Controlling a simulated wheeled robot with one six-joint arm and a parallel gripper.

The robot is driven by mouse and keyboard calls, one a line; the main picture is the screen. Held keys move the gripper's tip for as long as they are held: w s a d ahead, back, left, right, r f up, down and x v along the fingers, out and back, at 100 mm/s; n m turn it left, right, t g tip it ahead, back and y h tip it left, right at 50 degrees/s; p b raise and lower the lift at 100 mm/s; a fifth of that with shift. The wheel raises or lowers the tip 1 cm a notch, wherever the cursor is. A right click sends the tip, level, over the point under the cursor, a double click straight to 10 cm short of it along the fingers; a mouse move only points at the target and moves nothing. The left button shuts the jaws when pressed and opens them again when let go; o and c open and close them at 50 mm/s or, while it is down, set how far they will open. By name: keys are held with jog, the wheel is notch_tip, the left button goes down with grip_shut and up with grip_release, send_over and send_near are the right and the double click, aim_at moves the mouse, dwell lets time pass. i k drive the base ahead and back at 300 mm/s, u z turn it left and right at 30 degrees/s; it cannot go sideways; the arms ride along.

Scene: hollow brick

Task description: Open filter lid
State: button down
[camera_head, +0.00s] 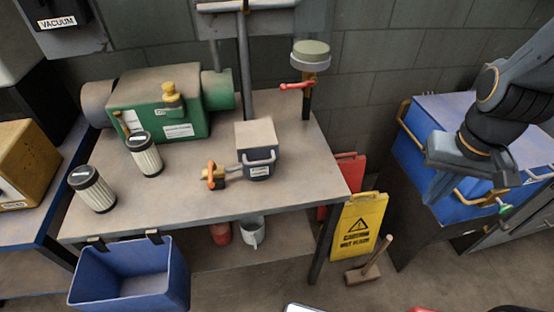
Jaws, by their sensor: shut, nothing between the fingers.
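A small dark box with a tan lid (255,134) stands on the grey table, right of its middle. The lid looks closed. A grey bar handle (260,158) is on the box's front, above a label too small to read. A brass valve with an orange handle (212,176) joins its left side. Two white pleated filter cartridges with dark caps, one nearer (92,190) and one farther (146,157), stand on the table's left. My gripper (437,190) is shut and empty at the right, over the blue cabinet, well apart from the box. Its fingertips are hard to make out.
A green machine (160,105) stands at the table's back left. A pipe with a red lever (297,86) rises at the back right. A blue bin (130,275) hangs in front. A yellow caution sign (357,223) stands between table and blue cabinet (425,125). The table's front right is clear.

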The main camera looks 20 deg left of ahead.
aim_at(255, 140)
jog(key=z, duration=1.5)
jog(key=k, duration=1.2)
jog(key=u, duration=1.85)
